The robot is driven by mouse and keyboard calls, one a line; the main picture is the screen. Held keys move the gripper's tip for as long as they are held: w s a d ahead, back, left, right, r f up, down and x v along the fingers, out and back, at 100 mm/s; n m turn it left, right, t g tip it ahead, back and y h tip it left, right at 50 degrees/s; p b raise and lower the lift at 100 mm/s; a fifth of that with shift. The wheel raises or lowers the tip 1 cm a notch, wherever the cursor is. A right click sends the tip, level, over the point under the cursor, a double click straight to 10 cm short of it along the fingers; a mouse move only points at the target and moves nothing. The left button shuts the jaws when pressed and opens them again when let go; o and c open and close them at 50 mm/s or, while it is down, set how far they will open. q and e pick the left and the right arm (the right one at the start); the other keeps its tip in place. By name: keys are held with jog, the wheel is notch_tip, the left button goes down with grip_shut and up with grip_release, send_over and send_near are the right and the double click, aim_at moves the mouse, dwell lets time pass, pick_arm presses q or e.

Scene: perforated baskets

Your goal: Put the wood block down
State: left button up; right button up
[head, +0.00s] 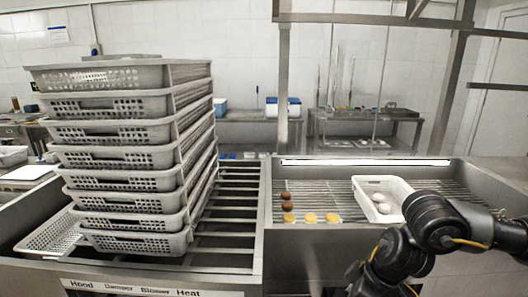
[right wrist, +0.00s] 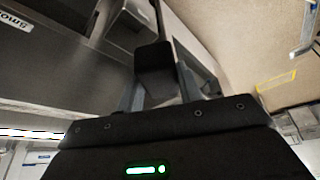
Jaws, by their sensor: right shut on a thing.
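A dark block (right wrist: 154,64), which looks like the wood block, sits between the fingers of my right gripper (right wrist: 157,76) in the right wrist view. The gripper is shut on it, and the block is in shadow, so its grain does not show. A grey metal surface with lettering lies beyond the fingers in that view. In the head view my right arm comes in from the right and bends down past the counter's front edge. Its fingers and the block cannot be made out there. My left gripper is in neither view.
A tall stack of perforated grey baskets (head: 120,157) stands on the left of the metal counter. On the right, a wire rack (head: 325,190) holds several brown and yellow round items and a small white basket (head: 361,197) with pale round items. The slatted middle section (head: 235,215) is clear.

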jog(key=s+d, duration=0.3)
jog(key=shift+s+d+f, duration=0.15)
jog(key=shift+d+f, duration=0.1)
jog(key=shift+f, duration=0.05)
jog(key=shift+r, duration=0.1)
dwell(0.4)
